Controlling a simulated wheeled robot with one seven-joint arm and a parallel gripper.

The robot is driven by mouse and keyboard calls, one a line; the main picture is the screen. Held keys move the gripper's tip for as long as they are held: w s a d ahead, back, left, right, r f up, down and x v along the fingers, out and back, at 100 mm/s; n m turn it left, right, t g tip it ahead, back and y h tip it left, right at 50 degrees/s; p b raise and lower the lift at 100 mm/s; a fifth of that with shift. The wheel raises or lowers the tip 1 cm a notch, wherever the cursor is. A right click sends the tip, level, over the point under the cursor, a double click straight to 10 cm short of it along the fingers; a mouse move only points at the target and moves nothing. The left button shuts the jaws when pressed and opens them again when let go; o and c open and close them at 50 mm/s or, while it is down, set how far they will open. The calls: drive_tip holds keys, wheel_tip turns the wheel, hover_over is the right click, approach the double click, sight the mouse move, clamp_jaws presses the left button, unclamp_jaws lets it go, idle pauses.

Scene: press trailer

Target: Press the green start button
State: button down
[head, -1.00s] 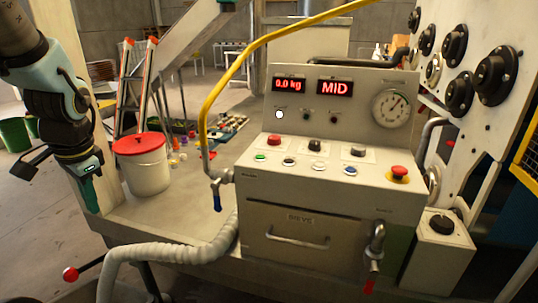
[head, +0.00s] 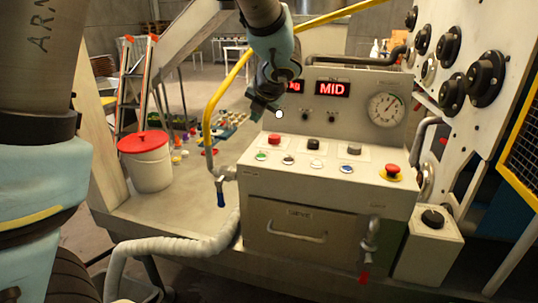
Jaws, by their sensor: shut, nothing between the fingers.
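The green start button (head: 261,156) is a small round button at the left end of the front row on the control box (head: 325,191). Its top is in plain view and nothing touches it. My gripper (head: 257,116) is shut and empty. It hangs in the air above and behind the green button in the picture, in front of the left part of the display panel. It partly covers the weight readout (head: 296,87).
A red knob (head: 274,139) and black knobs stand behind. A yellow hose (head: 209,106) arches at the left. A white bucket (head: 147,161) stands left.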

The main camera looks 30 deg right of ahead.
drive_tip(key=shift+s+d+r+m, duration=0.15)
drive_tip(key=shift+s+d+m, duration=0.05)
drive_tip(key=shift+d+m, duration=0.35)
drive_tip(key=b, duration=0.8)
hover_over(262, 159)
wheel_tip(262, 159, down, 8)
drive_tip(key=shift+r, duration=0.1)
drive_tip(key=shift+f, duration=0.5)
drive_tip(key=shift+f, duration=0.1)
idle(1.0)
drive_tip(key=shift+f+b, duration=0.3)
drive_tip(key=shift+b, duration=0.05)
